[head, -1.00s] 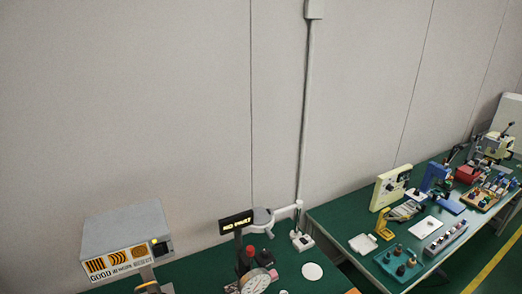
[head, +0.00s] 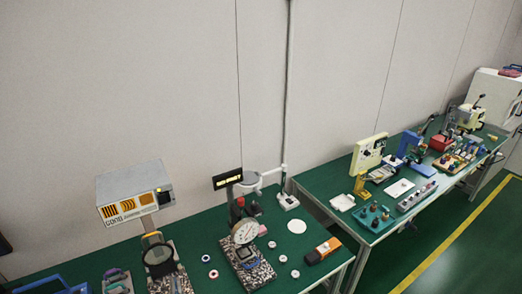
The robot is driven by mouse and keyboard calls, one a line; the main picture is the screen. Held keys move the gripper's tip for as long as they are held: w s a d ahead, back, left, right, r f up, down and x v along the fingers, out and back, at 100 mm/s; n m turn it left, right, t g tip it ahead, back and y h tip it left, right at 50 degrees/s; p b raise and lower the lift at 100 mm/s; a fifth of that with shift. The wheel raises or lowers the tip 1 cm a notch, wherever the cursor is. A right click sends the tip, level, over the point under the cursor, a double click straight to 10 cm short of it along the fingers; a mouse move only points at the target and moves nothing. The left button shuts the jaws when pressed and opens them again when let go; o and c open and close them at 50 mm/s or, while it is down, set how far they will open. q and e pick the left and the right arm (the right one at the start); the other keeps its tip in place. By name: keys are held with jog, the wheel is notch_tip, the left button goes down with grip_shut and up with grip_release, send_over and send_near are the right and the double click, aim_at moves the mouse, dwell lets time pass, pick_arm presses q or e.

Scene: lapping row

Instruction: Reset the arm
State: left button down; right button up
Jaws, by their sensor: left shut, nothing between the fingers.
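A small dark part of my left gripper (head: 4,245) shows at the left edge of the head view, above the back left of the near green bench (head: 205,232). Most of it is cut off by the frame. It is shut and touches nothing that I can see. My right gripper is not in view.
The near bench holds a grey box with an orange-striped sign (head: 135,192), a dial gauge on a speckled block (head: 246,234), an orange-and-black tool (head: 322,250) and small round pieces. A second bench (head: 325,183) stands right, beyond a gap. Green floor with a yellow line (head: 440,250) is clear.

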pick_arm(q)
jog(key=d+f+m+g+h, duration=0.2)
jog(key=d+f+g+h, duration=0.15)
jog(key=f+g, duration=0.4)
jog(key=d+f+m+g+h, duration=0.1)
jog(key=d+f+g+h, duration=0.25)
jog(key=f+g, duration=0.35)
jog(key=s+a+f+n+g+y, duration=0.2)
jog(key=s+f+g, duration=0.45)
jog(key=s, duration=0.55)
jog(key=s+a+f+n+g+y, duration=0.1)
jog(key=s+a+f+g, duration=0.2)
jog(key=s+f+g, duration=0.65)
notch_tip(320, 180, down, 17)
jog(key=s+t, duration=0.3)
jog(key=s+f, duration=0.3)
jog(key=f, duration=0.4)
jog(key=s+f, duration=0.4)
jog(key=f, duration=0.3)
jog(key=shift+a, duration=0.25)
